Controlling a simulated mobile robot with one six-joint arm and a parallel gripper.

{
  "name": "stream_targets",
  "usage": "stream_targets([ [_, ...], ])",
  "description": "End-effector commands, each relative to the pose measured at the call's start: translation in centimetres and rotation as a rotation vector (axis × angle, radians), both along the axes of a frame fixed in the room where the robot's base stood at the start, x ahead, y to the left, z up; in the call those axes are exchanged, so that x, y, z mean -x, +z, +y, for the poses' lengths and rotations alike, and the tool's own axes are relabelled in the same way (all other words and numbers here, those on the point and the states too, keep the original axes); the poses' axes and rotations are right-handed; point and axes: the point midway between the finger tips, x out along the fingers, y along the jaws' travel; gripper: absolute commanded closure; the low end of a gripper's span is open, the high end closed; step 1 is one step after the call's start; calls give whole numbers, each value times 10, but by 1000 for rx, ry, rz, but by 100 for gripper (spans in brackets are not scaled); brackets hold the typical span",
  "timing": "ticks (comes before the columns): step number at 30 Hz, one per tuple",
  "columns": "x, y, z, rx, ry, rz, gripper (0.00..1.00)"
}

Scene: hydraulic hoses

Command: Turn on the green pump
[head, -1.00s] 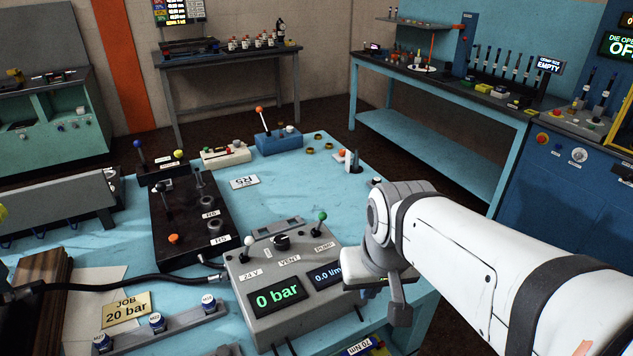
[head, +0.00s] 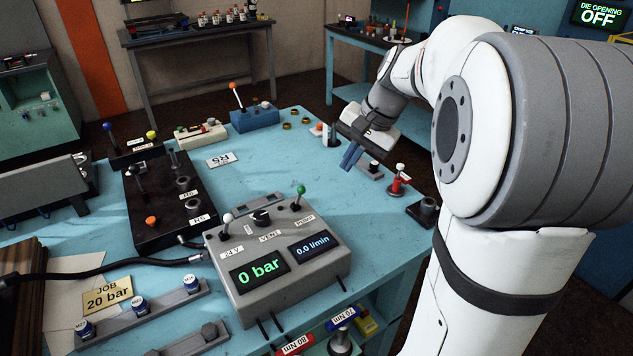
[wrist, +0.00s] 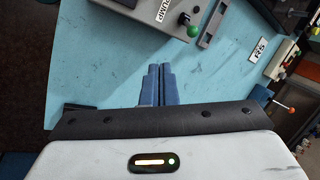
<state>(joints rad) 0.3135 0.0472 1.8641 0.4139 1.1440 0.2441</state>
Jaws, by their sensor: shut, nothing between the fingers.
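The grey pump console (head: 278,255) stands on the blue table, with displays reading 0 bar and 0.0 l/min. The green-knobbed lever (head: 300,192) is at its back right, beside the PUMP label (head: 304,222). A white-knobbed lever (head: 227,221) by the 24 V label and a black VENT knob (head: 261,217) are on the same top face. My gripper (head: 350,158) is shut and empty, behind and to the right of the console, apart from the green lever. In the wrist view, the green knob (wrist: 193,31) is ahead of the blue fingers (wrist: 158,72), slightly right.
A black valve block (head: 160,205) with levers lies left of the console. A small red-and-white item (head: 398,180) and a dark fitting (head: 427,208) stand near the table's right edge. The table behind the console is mostly clear.

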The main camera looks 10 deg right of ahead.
Motion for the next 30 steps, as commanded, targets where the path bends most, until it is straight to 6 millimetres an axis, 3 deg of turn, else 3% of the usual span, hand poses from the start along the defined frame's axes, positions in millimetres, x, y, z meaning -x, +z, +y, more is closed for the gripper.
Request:
stream_targets([
  [8, -4, -18, 7, -1, 3, 4, 100],
  [20, -21, -95, 32, 1, 2, 5, 100],
  [24, -35, -90, 50, 1, 3, 0, 100],
  [30, -44, -91, 62, 2, 1, 1, 100],
])
